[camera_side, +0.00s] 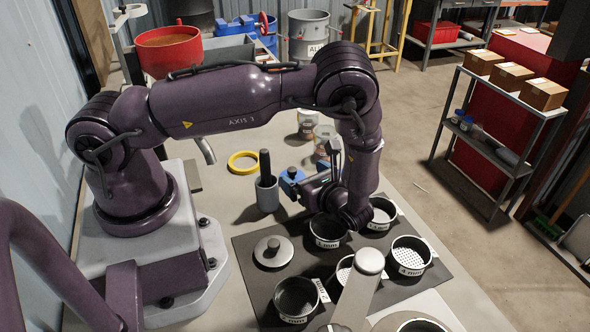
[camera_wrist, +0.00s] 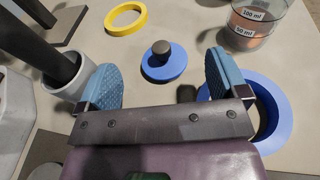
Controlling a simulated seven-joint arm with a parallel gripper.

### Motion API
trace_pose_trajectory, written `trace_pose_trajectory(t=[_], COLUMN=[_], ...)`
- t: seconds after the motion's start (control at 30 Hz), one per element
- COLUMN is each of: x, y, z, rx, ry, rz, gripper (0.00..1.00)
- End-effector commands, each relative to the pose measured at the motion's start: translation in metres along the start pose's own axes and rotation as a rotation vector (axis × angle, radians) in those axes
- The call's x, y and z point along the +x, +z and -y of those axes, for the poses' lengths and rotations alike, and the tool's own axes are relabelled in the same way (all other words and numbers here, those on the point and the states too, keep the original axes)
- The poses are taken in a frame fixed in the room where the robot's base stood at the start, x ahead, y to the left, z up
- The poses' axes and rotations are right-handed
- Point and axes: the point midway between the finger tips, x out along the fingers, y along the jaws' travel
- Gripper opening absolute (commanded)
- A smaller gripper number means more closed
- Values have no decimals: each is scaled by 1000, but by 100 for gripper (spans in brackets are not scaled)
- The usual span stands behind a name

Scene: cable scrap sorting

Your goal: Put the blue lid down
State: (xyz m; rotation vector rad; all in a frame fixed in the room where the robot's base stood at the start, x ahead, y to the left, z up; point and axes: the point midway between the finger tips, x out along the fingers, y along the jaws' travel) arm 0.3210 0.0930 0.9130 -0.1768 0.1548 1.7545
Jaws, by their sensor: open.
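The blue lid (camera_wrist: 164,68) with its dark knob (camera_wrist: 161,48) lies flat on the pale bench top, just beyond my fingertips in the wrist view. My gripper (camera_wrist: 161,76) is open, with its two blue-padded fingers apart on either side of the lid's near side. Nothing is held between them, and the lid looks clear of both pads. In the side view my gripper (camera_side: 298,184) reaches low over the bench beside the grey cup. Blue shows there at the fingers, but I cannot separate lid from pads.
A grey cup (camera_wrist: 73,88) with a dark rod stands left of the fingers. A blue ring (camera_wrist: 283,98) lies close by the right finger, partly hidden. A beaker (camera_wrist: 243,30) and a yellow ring (camera_wrist: 112,27) are farther off. Sieves and a grey lid (camera_side: 271,252) sit on the dark mat.

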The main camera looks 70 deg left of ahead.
Motion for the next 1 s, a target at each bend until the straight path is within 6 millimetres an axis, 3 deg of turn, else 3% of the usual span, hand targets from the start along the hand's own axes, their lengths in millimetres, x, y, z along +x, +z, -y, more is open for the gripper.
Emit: trace_pose_trajectory(t=[0.03, 0.2, 0.53, 0.77, 1.0], x=[0, -6, -15, -36, -66], y=[17, 48, 81, 129, 191], z=[1, 0, -3, -19, -50], rx=[-7, -7, -68, -322, -673], ry=[3, 4, 45, 207, 399], rz=[4, 4, -56, -325, -692], gripper=[92, 92, 92, 92, 92])
